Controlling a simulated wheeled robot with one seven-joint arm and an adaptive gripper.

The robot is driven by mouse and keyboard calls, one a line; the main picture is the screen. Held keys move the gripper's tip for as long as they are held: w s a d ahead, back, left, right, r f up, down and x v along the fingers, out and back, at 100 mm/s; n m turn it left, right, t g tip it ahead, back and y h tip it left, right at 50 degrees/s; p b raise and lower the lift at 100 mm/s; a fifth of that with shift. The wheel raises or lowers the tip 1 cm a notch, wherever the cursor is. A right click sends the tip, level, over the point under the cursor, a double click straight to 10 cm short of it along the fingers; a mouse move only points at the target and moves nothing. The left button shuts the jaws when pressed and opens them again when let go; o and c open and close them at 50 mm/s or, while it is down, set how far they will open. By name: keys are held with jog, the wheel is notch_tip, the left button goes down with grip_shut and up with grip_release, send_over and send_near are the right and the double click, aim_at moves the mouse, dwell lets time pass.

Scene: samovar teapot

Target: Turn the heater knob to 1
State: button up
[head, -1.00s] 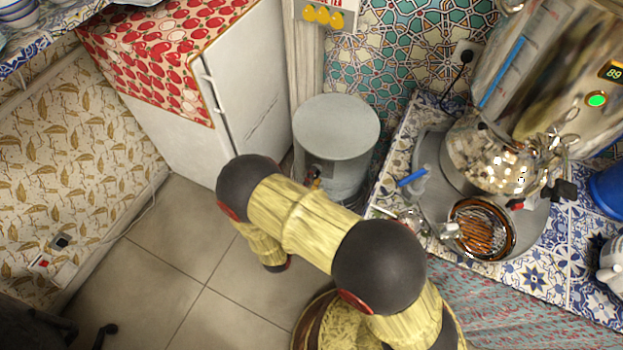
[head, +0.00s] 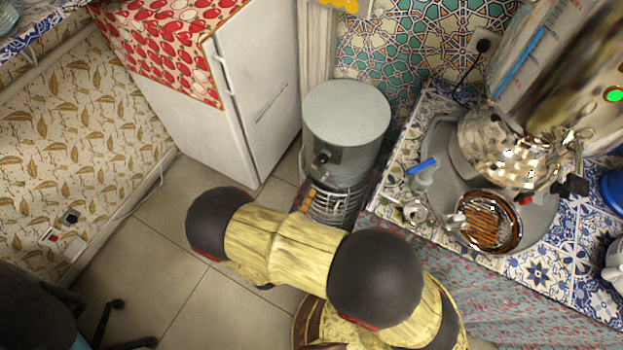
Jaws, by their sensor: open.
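The heater (head: 346,110) is a grey upright cylinder with a flat round top, standing on the floor in the middle of the head view. Its dark knob (head: 322,158) is on the front side, above a barred metal grille (head: 338,208). The knob's setting is too small to read. Most of my gripper is hidden behind my yellow arm. A small orange-brown tip, seemingly part of my gripper (head: 303,198), shows just above the arm, below and left of the knob. It appears apart from the knob, and I see nothing held.
A white fridge (head: 235,95) with a red patterned cover stands left of the heater. A tiled counter (head: 550,245) with a samovar (head: 500,148) and a round grill (head: 487,222) is on the right. An office chair (head: 40,310) is at the lower left.

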jog(key=shift+v, duration=1)
jog(key=shift+c, duration=0.3)
